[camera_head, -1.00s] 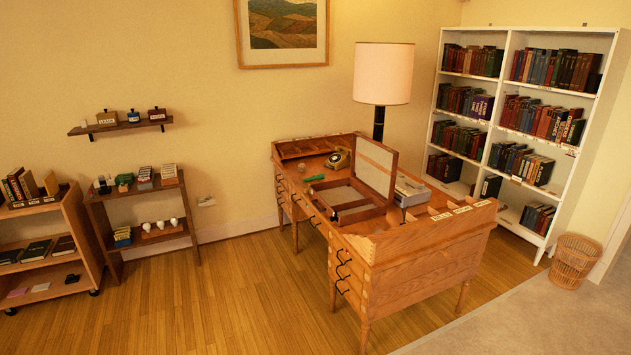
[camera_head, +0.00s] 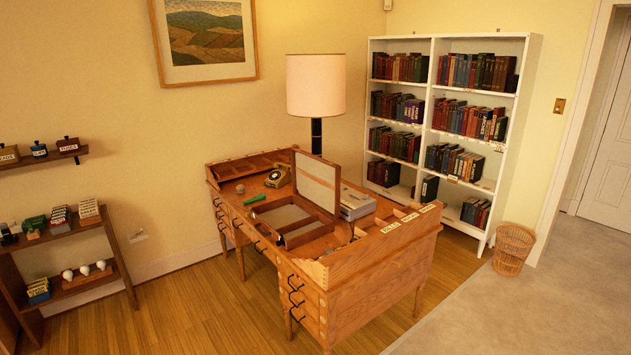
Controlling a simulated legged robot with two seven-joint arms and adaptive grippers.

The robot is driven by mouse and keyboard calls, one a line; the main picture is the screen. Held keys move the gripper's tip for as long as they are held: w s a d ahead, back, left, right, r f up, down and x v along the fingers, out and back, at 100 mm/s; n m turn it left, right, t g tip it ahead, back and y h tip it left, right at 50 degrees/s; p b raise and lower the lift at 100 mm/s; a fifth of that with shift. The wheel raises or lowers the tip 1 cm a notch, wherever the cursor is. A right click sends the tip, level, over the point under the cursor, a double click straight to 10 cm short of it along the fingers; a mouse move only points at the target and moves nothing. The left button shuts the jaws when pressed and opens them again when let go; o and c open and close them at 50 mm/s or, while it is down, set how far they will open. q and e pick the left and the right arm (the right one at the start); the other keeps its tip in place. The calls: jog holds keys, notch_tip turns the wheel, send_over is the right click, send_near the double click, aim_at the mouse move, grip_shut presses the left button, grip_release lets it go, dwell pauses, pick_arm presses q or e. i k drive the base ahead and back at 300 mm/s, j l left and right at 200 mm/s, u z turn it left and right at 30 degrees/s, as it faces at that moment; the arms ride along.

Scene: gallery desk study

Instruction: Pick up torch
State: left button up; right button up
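A small green elongated object (camera_head: 255,199) lies on the left part of the wooden desk (camera_head: 375,269), near its drawer side. It may be the torch, but it is too small to tell. A small dark item (camera_head: 281,241) shows at the front edge of the open desk compartment, and I cannot tell what it is. Neither of my grippers is in view.
An upright lid panel (camera_head: 315,180) stands on the desk beside a telephone (camera_head: 277,178) and a grey box (camera_head: 356,204). A lamp (camera_head: 316,86), a white bookcase (camera_head: 437,125) and a basket (camera_head: 513,249) stand behind and right. The wooden floor (camera_head: 180,315) front left is clear.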

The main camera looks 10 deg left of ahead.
aim_at(262, 196)
jog(key=i+j+u, duration=0.5)
jog(key=i+u, duration=0.2)
jog(key=i, duration=0.25)
jog(key=i+u, duration=0.35)
jog(key=i, duration=0.2)
jog(key=i+j+z, duration=0.15)
jog(key=i, duration=0.35)
jog(key=i+z, duration=0.2)
jog(key=i, duration=0.3)
jog(key=i+j+z, duration=0.15)
jog(key=i+j, duration=0.15)
jog(key=i, duration=0.15)
jog(key=i+j+z, duration=0.15)
jog(key=i, duration=0.35)
jog(key=j, duration=0.1)
